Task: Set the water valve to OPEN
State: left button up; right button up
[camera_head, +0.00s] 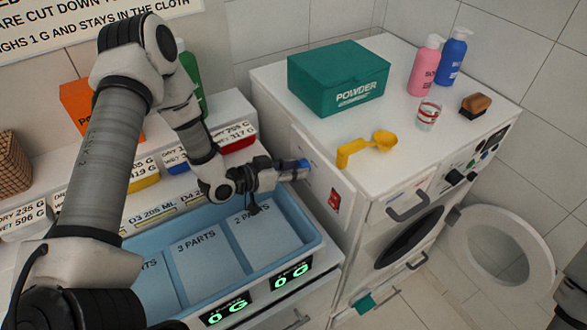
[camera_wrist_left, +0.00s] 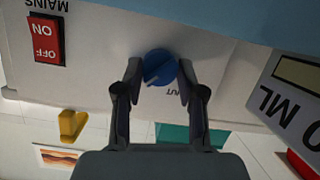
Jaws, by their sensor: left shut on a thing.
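The water valve is a round blue knob on the white side panel of the washing machine; it shows in the left wrist view (camera_wrist_left: 159,66) and in the head view (camera_head: 303,164). My left gripper (camera_head: 290,170) is shut on the knob, with one finger on each side of it in the left wrist view (camera_wrist_left: 160,80). A pale pointer line on the knob points down and left in the wrist view. Upside-down letters, partly hidden, show beside the right finger. No OPEN label is readable. My right gripper is not in view.
A red MAINS switch (camera_wrist_left: 46,40) sits on the same panel, also in the head view (camera_head: 334,201). On the machine top are a green POWDER box (camera_head: 338,78), a yellow scoop (camera_head: 367,147), bottles and a glass (camera_head: 428,115). A blue compartmented tray (camera_head: 305,226) lies below my arm.

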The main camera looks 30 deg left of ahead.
pick_arm(q)
jog(key=o, duration=1.1)
jog(key=shift+w, duration=0.1)
jog(key=shift+o, duration=0.2)
jog(key=shift+d, duration=0.1)
jog(key=v, duration=1.2)
